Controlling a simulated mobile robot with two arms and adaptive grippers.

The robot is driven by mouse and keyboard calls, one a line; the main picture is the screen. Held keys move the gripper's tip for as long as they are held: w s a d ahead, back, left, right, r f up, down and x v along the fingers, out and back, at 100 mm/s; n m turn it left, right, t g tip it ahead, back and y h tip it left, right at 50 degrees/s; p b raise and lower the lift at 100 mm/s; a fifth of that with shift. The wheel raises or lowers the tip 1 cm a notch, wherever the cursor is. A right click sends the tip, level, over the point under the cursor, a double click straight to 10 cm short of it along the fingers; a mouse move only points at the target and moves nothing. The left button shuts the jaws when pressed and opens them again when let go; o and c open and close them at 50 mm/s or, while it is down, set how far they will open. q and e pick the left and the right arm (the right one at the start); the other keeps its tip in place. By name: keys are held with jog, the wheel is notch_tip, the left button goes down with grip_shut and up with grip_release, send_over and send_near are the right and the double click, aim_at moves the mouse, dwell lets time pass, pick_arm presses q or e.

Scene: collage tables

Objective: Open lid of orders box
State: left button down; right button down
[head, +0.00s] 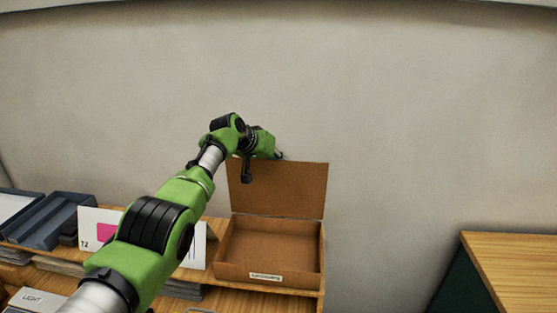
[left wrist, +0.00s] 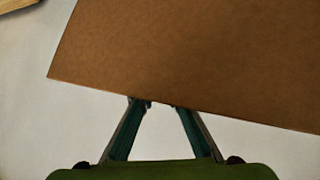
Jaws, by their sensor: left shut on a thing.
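The orders box (head: 270,272) is an open brown cardboard box on the wooden shelf in the head view, with a small label (head: 265,276) on its front. Its inside looks empty. Its lid (head: 290,190) stands upright at the back. My left gripper (head: 280,156) is at the lid's top edge, and the fingertips are hard to make out there. In the left wrist view, the gripper's two fingers (left wrist: 158,104) meet the edge of the brown lid (left wrist: 190,55), shut on it. My right gripper is in neither view.
Dark trays (head: 50,220) and a white card (head: 97,226) with a pink patch stand left of the box. A plain wall (head: 420,110) rises behind the lid. A separate wooden table (head: 515,265) is at the right, with a gap between it and the shelf.

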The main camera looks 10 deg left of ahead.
pick_arm(q)
jog(key=c, duration=2.1)
grip_release()
jog(key=shift+s+f, duration=0.15)
jog(key=shift+f, duration=0.4)
jog(key=shift+s+f, duration=0.15)
jog(key=shift+f, duration=0.35)
jog(key=shift+o, duration=0.9)
jog(key=shift+a, duration=0.1)
jog(key=shift+w+r, duration=0.1)
jog(key=shift+w, duration=0.3)
jog(key=shift+v, duration=0.75)
jog(key=v, duration=1)
jog(key=shift+a, duration=0.15)
jog(key=shift+r, duration=0.1)
